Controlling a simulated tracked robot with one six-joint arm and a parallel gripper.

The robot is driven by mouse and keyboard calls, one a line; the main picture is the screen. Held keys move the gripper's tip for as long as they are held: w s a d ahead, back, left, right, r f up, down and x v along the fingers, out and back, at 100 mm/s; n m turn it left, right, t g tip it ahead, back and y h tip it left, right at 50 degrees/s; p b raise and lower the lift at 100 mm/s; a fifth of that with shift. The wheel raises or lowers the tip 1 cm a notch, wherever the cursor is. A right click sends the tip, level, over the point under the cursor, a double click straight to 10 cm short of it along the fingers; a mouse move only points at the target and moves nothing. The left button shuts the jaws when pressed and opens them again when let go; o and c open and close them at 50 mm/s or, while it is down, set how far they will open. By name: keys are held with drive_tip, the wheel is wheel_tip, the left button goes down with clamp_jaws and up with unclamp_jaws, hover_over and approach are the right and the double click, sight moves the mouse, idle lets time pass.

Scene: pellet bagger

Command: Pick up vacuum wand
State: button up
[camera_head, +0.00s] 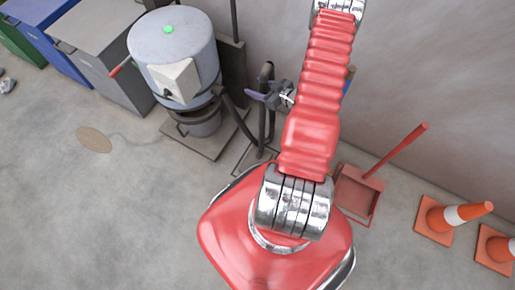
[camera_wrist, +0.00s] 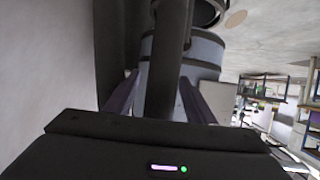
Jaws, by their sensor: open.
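The vacuum wand looks to be the dark upright tube (camera_wrist: 168,60) in the middle of the wrist view. In the head view, dark tubing (camera_head: 262,125) stands by the wall, right of the grey vacuum drum (camera_head: 176,50). My gripper (camera_head: 262,96) is open at this tubing, with its purple fingers pointing left. In the wrist view, my gripper (camera_wrist: 157,92) has one finger on each side of the dark tube. The tube passes between them, and I cannot tell whether either finger touches it. The wand's lower end is hidden behind my gripper body in the wrist view.
Grey, blue and green bins (camera_head: 105,50) stand left of the drum. A red dustpan (camera_head: 358,193) and orange traffic cones (camera_head: 438,218) are at the right along the wall (camera_head: 440,80). Open floor (camera_head: 100,215) lies at lower left.

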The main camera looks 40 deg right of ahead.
drive_tip(key=shift+c, duration=0.3)
drive_tip(key=c, duration=1.2)
